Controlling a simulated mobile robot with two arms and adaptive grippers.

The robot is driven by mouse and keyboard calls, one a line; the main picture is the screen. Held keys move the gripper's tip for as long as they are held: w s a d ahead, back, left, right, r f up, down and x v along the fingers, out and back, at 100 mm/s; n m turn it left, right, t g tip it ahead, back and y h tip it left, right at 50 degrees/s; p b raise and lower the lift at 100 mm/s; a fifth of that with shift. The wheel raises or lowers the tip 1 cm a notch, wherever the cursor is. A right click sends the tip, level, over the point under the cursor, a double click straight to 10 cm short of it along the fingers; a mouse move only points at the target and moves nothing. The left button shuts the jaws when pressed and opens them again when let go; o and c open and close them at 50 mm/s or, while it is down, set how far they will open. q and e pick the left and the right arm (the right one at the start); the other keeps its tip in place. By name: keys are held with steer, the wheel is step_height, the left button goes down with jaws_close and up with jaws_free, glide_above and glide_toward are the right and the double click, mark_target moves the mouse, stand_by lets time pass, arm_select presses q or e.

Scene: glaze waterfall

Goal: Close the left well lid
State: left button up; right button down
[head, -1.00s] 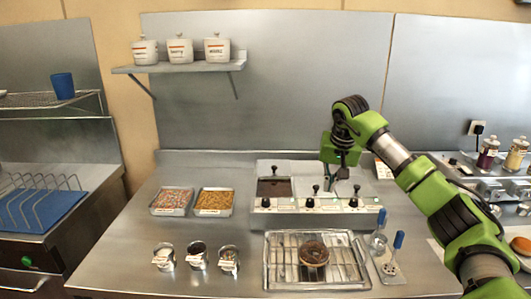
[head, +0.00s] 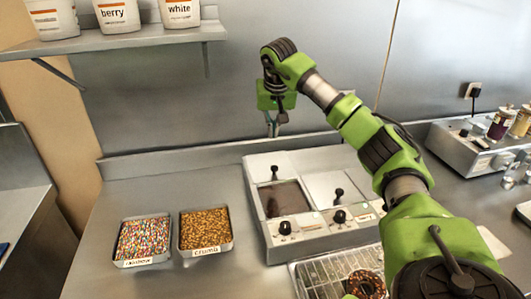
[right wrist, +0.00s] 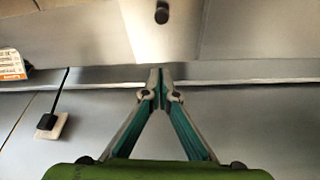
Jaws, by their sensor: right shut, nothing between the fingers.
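The left well (head: 284,199) of the glaze station is partly uncovered and shows dark brown glaze. Its pale lid (head: 262,164) with a black knob (head: 274,172) sits at the back of the well, leaving the front part open. The well to its right is covered by a pale lid (head: 325,183) with a black knob. My right gripper (head: 272,130) is above and behind the back edge of the station, near the left well, pointing down. In the right wrist view its fingers (right wrist: 161,82) are shut with nothing between them. My left gripper is not seen.
Trays of rainbow sprinkles (head: 143,238) and crumbs (head: 205,230) stand left of the station. A chocolate doughnut (head: 367,283) is on the wire rack (head: 325,276) in front. The shelf (head: 130,39) with labelled tubs is at upper left. The steel back wall (head: 170,110) is close behind.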

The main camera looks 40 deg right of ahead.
steer(key=p, duration=0.1)
glide_toward(272, 159)
steer(key=p+x, duration=0.1)
steer(key=x, duration=0.3)
steer(key=shift+a, duration=0.1)
steer(key=shift+s+a+p, duration=0.35)
steer(key=shift+s+a, duration=0.05)
steer(key=shift+s, duration=0.2)
steer(key=shift+s+a+p, duration=0.35)
steer(key=shift+s+a, duration=0.05)
steer(key=shift+s, duration=0.25)
steer(key=shift+s+a+f, duration=0.15)
steer(key=shift+s+a, duration=0.15)
steer(key=shift+s, duration=0.1)
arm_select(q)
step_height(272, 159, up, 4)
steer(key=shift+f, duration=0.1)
arm_select(e)
steer(key=shift+f, duration=0.1)
steer(key=shift+s+a, duration=0.1)
